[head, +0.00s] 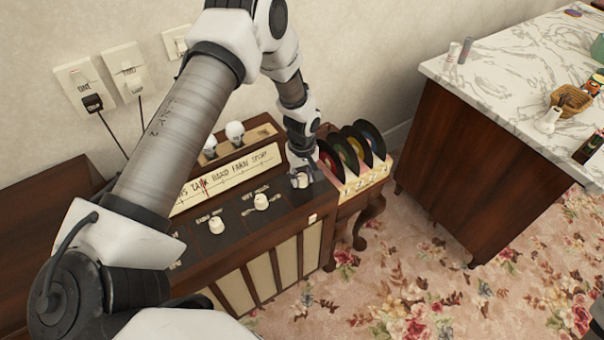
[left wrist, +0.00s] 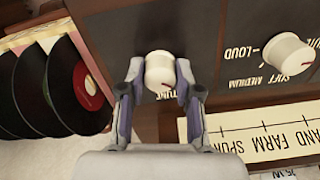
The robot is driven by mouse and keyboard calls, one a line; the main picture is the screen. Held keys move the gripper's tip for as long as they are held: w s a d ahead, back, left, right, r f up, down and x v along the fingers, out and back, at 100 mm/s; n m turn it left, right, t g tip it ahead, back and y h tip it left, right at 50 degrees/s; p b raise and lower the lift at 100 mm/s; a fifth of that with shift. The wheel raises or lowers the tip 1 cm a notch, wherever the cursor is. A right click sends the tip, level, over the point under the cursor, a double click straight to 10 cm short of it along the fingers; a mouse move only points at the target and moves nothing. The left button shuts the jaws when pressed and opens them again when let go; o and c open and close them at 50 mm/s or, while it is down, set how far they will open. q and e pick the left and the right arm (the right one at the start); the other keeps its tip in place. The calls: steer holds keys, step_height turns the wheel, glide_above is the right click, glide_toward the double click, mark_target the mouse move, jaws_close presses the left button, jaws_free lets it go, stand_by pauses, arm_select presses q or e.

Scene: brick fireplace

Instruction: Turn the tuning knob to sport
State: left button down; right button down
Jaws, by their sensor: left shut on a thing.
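The radio (head: 285,222) is a dark wooden cabinet with a black panel and a cream dial strip (head: 225,180). My left gripper (head: 300,180) reaches down to the panel's right end. In the left wrist view, its two fingers (left wrist: 160,88) are closed on either side of the cream tuning knob (left wrist: 159,70). The fingers partly cover the label beside the knob. The strip's SPORT end (left wrist: 250,130) also shows there. My right gripper does not show.
Two more cream knobs, the nearer-left one (head: 216,225) and the middle one (head: 261,201), sit left of my gripper. Records (head: 352,148) stand in a rack right of the radio. A marble-topped counter (head: 510,65) is at right. Wall plugs (head: 92,102) hang behind.

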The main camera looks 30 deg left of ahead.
arm_select(q)
steer(key=m, duration=0.3)
steer(key=shift+m, duration=0.4)
steer(key=m, duration=0.4)
steer(key=shift+f, duration=0.1)
steer(key=m, duration=0.5)
steer(key=shift+b, duration=0.35)
steer(key=m, duration=0.4)
steer(key=shift+m+b, duration=0.3)
steer(key=shift+b, duration=0.05)
steer(key=m, duration=0.4)
steer(key=shift+s+b, duration=0.1)
steer(key=shift+b, duration=0.3)
steer(key=m, duration=0.4)
steer(key=shift+b, duration=0.3)
steer(key=m, duration=0.4)
steer(key=shift+m+b, duration=0.3)
steer(key=shift+m, duration=2.1)
